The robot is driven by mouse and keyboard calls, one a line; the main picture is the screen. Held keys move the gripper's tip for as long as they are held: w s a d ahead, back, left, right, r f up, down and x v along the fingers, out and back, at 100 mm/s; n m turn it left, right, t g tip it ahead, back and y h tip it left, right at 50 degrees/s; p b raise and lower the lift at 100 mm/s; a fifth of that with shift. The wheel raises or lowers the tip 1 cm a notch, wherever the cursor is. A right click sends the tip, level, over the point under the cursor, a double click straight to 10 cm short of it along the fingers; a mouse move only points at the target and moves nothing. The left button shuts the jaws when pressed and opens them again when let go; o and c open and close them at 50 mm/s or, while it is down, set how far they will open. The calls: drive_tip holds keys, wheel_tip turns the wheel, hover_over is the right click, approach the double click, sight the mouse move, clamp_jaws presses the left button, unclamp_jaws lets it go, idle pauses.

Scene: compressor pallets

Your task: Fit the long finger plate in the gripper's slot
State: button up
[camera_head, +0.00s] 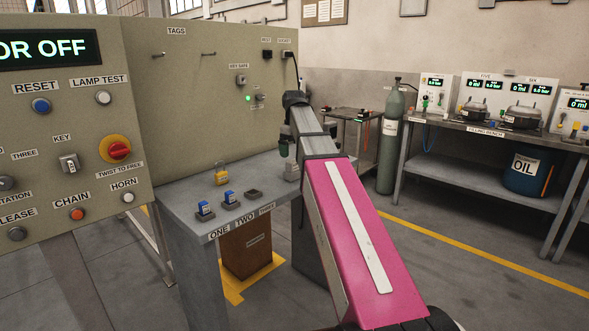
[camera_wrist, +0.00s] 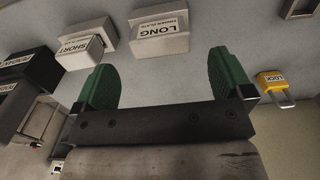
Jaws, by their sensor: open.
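My gripper (camera_wrist: 163,72) is open and empty in the wrist view, with a green pad on each finger and a dark bar behind them. A pale block labelled LONG FINGER PLATE (camera_wrist: 160,34) lies beyond the gap between the fingers, apart from them. A similar block labelled SHORT (camera_wrist: 82,50) is beside the left finger. Whether these blocks are plates or holders is unclear. The gripper's slot cannot be made out. In the head view my gripper (camera_head: 284,148) is partly hidden by my arm, over the bench's right end.
A yellow padlock (camera_wrist: 275,86) is right of my right finger; it also shows on the grey bench (camera_head: 190,190). Dark boxes (camera_wrist: 30,70) lie left of the blocks. The control panel (camera_head: 215,90) rises behind the bench.

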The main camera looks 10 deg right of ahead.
sight(294, 160)
drive_tip(key=shift+f, duration=3)
drive_tip(key=c, duration=1.2)
drive_tip(key=shift+r, duration=0.2)
drive_tip(key=shift+r, duration=2.8)
